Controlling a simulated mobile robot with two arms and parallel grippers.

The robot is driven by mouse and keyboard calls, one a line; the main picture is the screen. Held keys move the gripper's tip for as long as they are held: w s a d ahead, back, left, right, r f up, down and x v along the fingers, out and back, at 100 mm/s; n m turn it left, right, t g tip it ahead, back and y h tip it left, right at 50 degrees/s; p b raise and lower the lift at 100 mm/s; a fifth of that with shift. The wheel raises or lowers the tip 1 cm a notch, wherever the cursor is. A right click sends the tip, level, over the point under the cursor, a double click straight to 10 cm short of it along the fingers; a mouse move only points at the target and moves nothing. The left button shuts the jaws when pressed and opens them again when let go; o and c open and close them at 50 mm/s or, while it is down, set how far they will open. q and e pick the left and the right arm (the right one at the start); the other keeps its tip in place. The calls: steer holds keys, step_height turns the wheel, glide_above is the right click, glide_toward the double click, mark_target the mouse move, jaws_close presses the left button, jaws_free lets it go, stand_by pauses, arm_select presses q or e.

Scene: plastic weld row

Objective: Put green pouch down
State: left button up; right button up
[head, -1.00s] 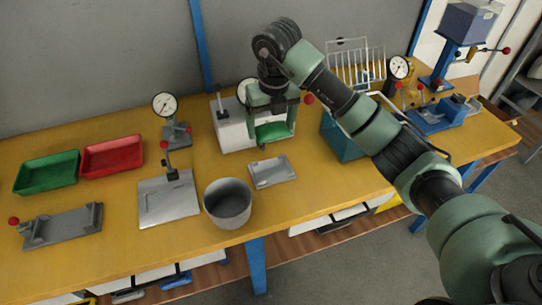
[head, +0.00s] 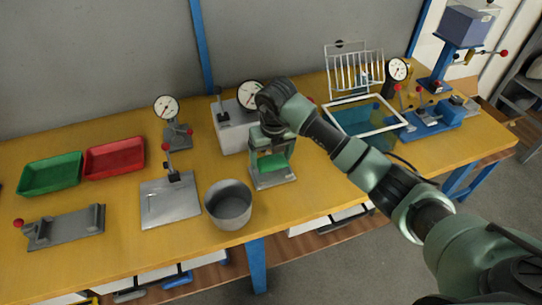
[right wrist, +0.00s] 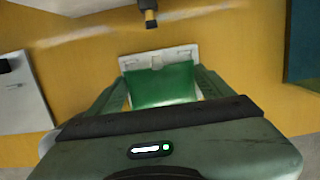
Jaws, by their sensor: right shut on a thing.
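The green pouch (head: 273,162) is between the fingers of my right gripper (head: 272,172), which is shut on it. In the right wrist view the pouch (right wrist: 162,86) fills the space between the two fingers of the gripper (right wrist: 163,92). The pouch is over a grey flat plate (head: 272,181) on the table, whose far edge shows behind it in the right wrist view (right wrist: 158,57). I cannot tell whether the pouch touches the plate. My left gripper is in neither view.
A grey round bin (head: 229,205) stands just left of the plate. A white box with a dial gauge (head: 232,128) is behind the gripper. Green (head: 50,174) and red (head: 114,157) trays lie far left.

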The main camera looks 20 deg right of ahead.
mark_target(273, 162)
steer(key=shift+f+b, duration=0.45)
steer(key=shift+f, duration=0.2)
steer(key=o, duration=1.3)
steer(key=shift+r, duration=0.1)
steer(key=shift+r+p, duration=0.35)
steer(key=r, duration=0.4)
steer(key=s+r+b, duration=0.1)
steer(key=r, duration=0.3)
steer(key=s+r, duration=0.1)
steer(key=r, duration=0.3)
steer(key=shift+r+b, duration=0.2)
steer(key=shift+b, duration=0.2)
steer(key=shift+f, duration=0.1)
